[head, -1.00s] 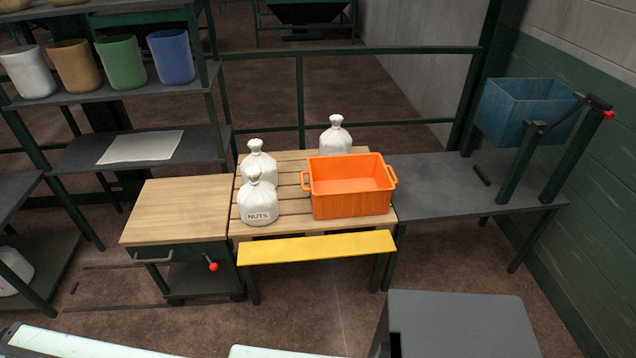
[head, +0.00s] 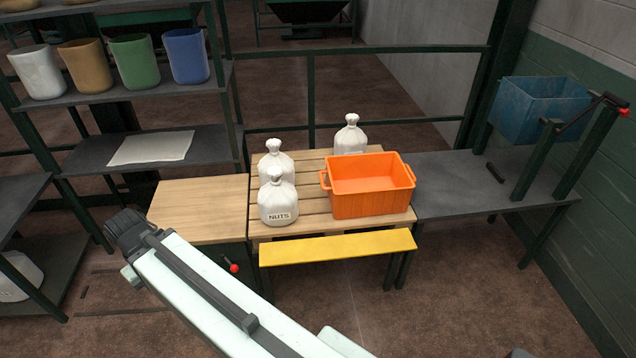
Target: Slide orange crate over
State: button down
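The orange crate (head: 372,201) is an open, empty-looking bin with side handles. It stands upright on the right part of a slatted wooden pallet top (head: 306,229). Its right side is near the boundary with the dark grey table (head: 450,205). My pale arm reaches from the bottom middle up to the left, ending in a dark joint in front of the wooden cabinet. No gripper fingers show, so my gripper is not seen. Nothing of mine touches the crate.
White tied sacks, one marked NUTS (head: 278,201), stand left of the crate, with another sack (head: 350,137) behind it. A yellow board (head: 338,247) runs along the front. The grey table is mostly bare, with a raised blue bin (head: 540,108) at its right. A wooden-topped cabinet (head: 200,208) stands left.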

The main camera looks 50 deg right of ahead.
aim_at(360, 185)
jog(key=z, duration=0.1)
jog(key=i, duration=1)
jog(key=u, duration=0.05)
